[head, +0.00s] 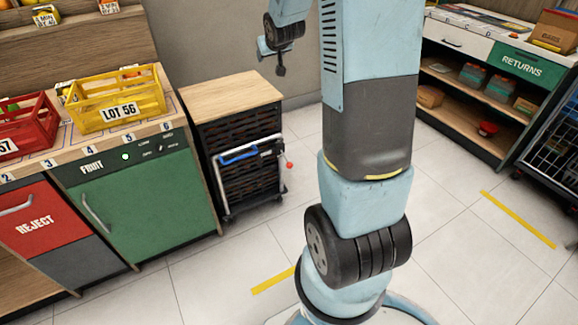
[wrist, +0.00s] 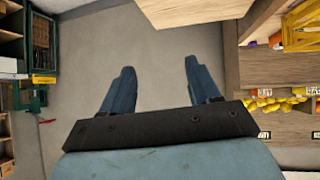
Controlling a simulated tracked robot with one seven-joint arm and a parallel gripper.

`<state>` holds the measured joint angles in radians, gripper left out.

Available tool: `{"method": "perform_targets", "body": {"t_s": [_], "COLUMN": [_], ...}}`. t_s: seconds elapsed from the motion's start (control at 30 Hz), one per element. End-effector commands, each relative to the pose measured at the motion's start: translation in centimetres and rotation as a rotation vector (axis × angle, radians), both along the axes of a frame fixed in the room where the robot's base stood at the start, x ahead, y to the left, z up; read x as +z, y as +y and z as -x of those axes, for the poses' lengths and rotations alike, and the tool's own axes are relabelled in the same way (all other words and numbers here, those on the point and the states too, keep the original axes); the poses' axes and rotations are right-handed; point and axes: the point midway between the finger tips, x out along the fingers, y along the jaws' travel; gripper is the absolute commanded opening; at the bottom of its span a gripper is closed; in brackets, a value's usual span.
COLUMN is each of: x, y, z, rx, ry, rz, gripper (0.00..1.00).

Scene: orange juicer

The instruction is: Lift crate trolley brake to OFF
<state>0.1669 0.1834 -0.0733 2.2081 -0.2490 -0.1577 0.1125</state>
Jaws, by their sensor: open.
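The crate trolley (head: 235,96) has a wooden top and a dark slatted body, and stands right of the green fruit cabinet in the head view. A blue handle (head: 238,155) is on its front. A pale bar with a red knob (head: 289,165) is at its right front corner; I cannot tell which part is the brake or read its setting. My gripper (wrist: 160,68) is open and empty in the wrist view, with its two blue fingers apart over grey background and touching nothing. In the head view my arm reaches up near the wall, above and behind the trolley.
A yellow crate (head: 118,98) and a red crate (head: 28,128) sit on the counter at left. The green fruit cabinet (head: 140,200) adjoins the trolley's left side. A RETURNS shelf (head: 480,130) stands at right. The tiled floor in front of the trolley is clear.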

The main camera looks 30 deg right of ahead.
Motion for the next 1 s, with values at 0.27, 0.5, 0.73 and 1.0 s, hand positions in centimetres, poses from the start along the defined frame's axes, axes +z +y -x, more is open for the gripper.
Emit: {"method": "perform_targets", "body": {"t_s": [0.27,0.5,0.73,1.0], "x": [-7.7,-15.0,-22.7,-32.1], "y": [-4.1,-7.1,-9.4,-11.4], "z": [-5.6,-8.7,-10.1,-9.5], "rx": [0.007,0.025,0.045,0.065], "ry": [-0.084,-0.165,-0.24,-0.335], "rz": [0.002,-0.007,-0.03,-0.073], "gripper": [0.61,0.61,0.61,0.61]}}
